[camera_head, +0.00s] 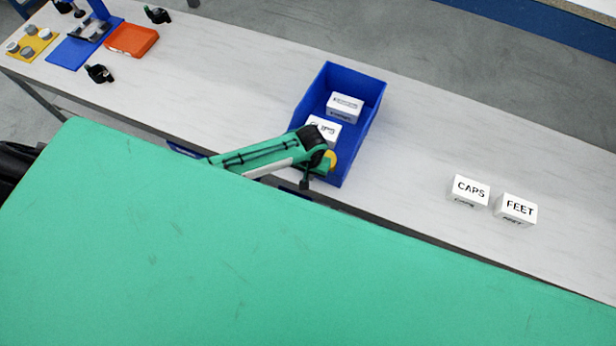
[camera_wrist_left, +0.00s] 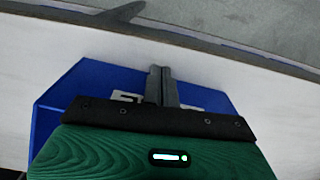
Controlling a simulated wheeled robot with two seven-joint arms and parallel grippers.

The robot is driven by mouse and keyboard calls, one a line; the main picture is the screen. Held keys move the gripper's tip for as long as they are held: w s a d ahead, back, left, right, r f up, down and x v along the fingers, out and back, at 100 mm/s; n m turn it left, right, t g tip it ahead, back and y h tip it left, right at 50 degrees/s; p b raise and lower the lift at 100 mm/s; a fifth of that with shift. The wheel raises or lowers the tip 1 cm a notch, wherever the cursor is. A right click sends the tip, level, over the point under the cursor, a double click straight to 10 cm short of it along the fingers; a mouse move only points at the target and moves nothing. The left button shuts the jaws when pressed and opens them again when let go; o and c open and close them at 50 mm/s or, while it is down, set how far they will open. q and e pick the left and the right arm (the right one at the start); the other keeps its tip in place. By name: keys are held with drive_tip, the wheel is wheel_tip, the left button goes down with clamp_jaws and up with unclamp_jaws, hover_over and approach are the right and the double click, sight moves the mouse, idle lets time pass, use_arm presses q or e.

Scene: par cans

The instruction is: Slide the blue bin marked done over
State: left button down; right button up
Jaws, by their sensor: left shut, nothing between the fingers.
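The blue bin (camera_head: 368,108) stands on the pale workbench in the head view and holds white boxes, two of which show (camera_head: 345,106). My left arm reaches in from the left to the bin's near end and hides part of it. My left gripper (camera_head: 305,181) is at the bin's near left side. In the left wrist view its fingers (camera_wrist_left: 161,84) are shut and empty in front of a blue bin wall (camera_wrist_left: 88,82). White lettering there is mostly hidden. I cannot tell whether the fingertips touch the wall. My right gripper is not in view.
White boxes marked CAPS (camera_head: 469,190) and FEET (camera_head: 515,208) stand on the workbench (camera_head: 430,140) to the right. Bench is clear between them and the bin. An orange tray (camera_head: 131,40), a blue fixture (camera_head: 75,52) and a yellow plate (camera_head: 32,45) sit far left.

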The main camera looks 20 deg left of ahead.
sight(328, 128)
use_arm(q)
drive_tip(key=w+b, duration=0.5)
drive_tip(key=w, duration=1.1)
drive_tip(key=shift+w+f, duration=0.1)
drive_tip(key=shift+w, duration=0.3)
drive_tip(key=shift+a, duration=0.1)
